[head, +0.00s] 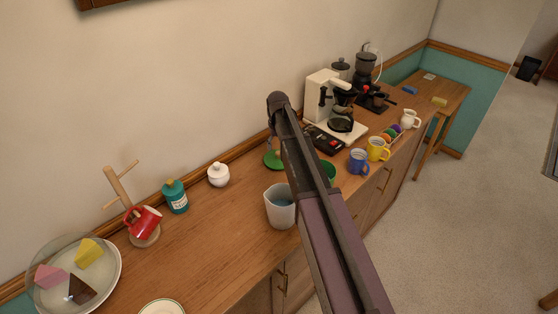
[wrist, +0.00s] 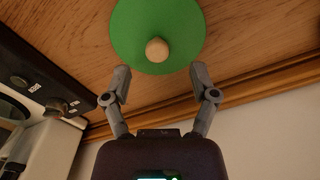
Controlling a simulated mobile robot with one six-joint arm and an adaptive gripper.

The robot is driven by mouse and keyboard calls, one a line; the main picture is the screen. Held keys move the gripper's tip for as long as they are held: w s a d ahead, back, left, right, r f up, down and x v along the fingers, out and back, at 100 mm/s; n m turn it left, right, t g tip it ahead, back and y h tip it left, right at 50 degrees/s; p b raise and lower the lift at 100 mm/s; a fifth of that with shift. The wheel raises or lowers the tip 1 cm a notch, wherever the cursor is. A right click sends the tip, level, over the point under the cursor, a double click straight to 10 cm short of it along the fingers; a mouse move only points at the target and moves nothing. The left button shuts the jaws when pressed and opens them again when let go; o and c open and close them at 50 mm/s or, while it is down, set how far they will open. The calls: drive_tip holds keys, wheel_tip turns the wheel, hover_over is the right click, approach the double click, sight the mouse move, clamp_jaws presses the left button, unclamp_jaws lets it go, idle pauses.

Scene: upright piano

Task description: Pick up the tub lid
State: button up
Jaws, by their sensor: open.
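The tub lid (wrist: 135,25) is a flat green disc with a round pale wooden knob, lying on the wooden sideboard near the wall in the wrist view. In the head view the green lid (head: 272,160) shows partly, left of my arm, which hides some of it. My gripper (wrist: 160,69) is open and empty, its two fingertips apart at the near edge of the disc, one on each side of the knob. I cannot tell its height above the lid. A green tub (head: 328,172) shows partly behind my arm, to its right.
A white coffee maker (head: 325,98) stands close to the right, by a black switch panel (head: 323,139). A clear jug (head: 279,207) stands in front of the lid. A white sugar pot (head: 218,174) and teal bottle (head: 175,196) stand left. Mugs (head: 359,162) stand right.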

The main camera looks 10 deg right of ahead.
sight(278, 152)
drive_tip(key=shift+w+d+f+b, duration=0.1)
drive_tip(key=shift+w+f+b, duration=0.05)
drive_tip(key=shift+f+b, duration=0.55)
drive_tip(key=shift+w+d+f+b, duration=0.1)
drive_tip(key=shift+w+f+b, duration=0.05)
drive_tip(key=shift+f+b, duration=0.55)
drive_tip(key=shift+a+f+b, duration=0.1)
drive_tip(key=shift+f+b, duration=0.7)
drive_tip(key=shift+f, duration=0.15)
clamp_jaws()
